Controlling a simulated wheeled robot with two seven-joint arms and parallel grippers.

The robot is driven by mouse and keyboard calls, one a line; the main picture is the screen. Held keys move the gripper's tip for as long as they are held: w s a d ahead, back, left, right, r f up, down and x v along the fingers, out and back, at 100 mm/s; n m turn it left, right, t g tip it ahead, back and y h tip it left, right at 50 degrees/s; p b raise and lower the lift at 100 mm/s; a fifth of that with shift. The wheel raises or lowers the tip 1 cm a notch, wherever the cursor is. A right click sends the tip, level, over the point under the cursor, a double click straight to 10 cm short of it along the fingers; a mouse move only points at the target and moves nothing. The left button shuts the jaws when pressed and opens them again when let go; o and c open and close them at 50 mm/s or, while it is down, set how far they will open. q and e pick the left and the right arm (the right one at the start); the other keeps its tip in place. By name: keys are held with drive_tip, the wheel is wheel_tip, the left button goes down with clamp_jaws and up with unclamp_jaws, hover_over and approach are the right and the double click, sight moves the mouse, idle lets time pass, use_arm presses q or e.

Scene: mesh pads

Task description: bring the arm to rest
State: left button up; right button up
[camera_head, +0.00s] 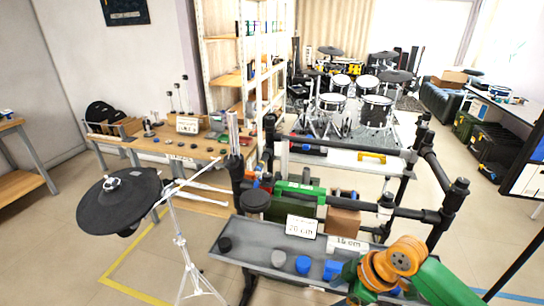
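A green and orange arm (405,262), which looks like my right arm, enters at the bottom right and bends down over the right part of the grey tray (262,238). Its gripper fingers do not show. My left arm and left gripper are not in the picture. A black round pad (120,205) sits tilted on a silver stand (182,250) at the left, well apart from the arm.
A wooden table (165,148) and a drum kit (340,95) stand farther back.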

drive_tip(key=w+d+f+m+t, duration=0.15)
drive_tip(key=w+f+m, duration=0.25)
drive_tip(key=f, duration=0.6)
drive_tip(key=s+d+f+m+h, duration=0.1)
drive_tip(key=s+d+f+m, duration=0.1)
drive_tip(key=f, duration=0.3)
drive_tip(key=s+d+f+m+h, duration=0.2)
drive_tip(key=s+f, duration=0.1)
drive_tip(key=f, duration=0.2)
drive_tip(key=s+f+m+g, duration=0.1)
drive_tip(key=s+f, duration=0.4)
drive_tip(key=s, duration=0.4)
drive_tip(key=s+f+m+h, duration=0.1)
drive_tip(key=s+f, duration=0.4)
drive_tip(key=s, duration=0.5)
drive_tip(key=s+f+g, duration=0.1)
drive_tip(key=s+f, duration=0.3)
drive_tip(key=s, duration=0.6)
drive_tip(key=shift+s+a+f+m+g+h, duration=0.25)
drive_tip(key=shift+f+m+g+h, duration=0.05)
drive_tip(key=shift+f+m+g, duration=0.1)
